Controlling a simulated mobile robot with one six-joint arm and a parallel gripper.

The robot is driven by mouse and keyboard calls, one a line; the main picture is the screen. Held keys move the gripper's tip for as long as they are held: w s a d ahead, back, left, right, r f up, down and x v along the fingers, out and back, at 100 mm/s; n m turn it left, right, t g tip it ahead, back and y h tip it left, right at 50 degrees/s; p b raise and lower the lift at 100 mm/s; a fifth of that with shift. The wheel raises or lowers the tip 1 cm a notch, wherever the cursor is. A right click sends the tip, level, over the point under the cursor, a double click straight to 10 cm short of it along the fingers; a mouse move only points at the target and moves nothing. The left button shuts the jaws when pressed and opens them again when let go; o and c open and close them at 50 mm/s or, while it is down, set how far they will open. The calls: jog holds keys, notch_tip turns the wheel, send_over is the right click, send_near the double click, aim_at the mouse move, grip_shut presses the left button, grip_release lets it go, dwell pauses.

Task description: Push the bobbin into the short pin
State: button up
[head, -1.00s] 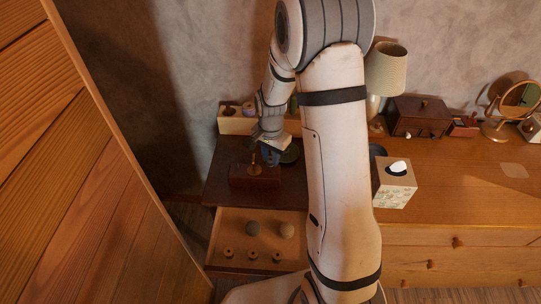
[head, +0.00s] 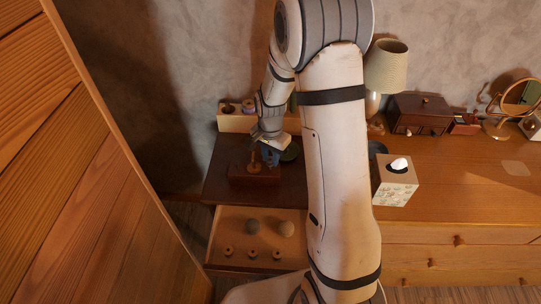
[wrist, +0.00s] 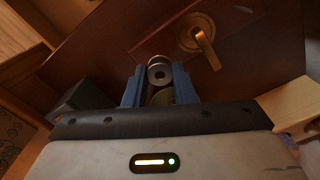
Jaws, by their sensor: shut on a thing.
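The bobbin (wrist: 159,74) is a grey metallic, ring-ended piece with a central hole, seen end-on in the wrist view. My gripper (wrist: 160,88) is shut on it between two blue fingers. The dark wooden block (wrist: 245,22) lies beyond the fingers. In the head view my gripper (head: 270,158) is over the right part of the block (head: 250,180), beside the tall pin (head: 253,161). I cannot make out the short pin; the bobbin and fingers may cover it.
An open drawer (head: 225,240) below holds two round balls and several small knob-like pieces. A wooden holder (head: 232,124) stands behind my gripper and a dark green round thing (head: 290,153) to its right. A tissue box (head: 396,184) and lamp (head: 386,68) stand farther right.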

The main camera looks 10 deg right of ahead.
jog(key=shift+f+b, duration=1.05)
jog(key=shift+f, duration=0.35)
jog(key=o, duration=1)
jog(key=shift+r, duration=0.1)
notch_tip(320, 180, up, 8)
jog(key=shift+f, duration=0.15)
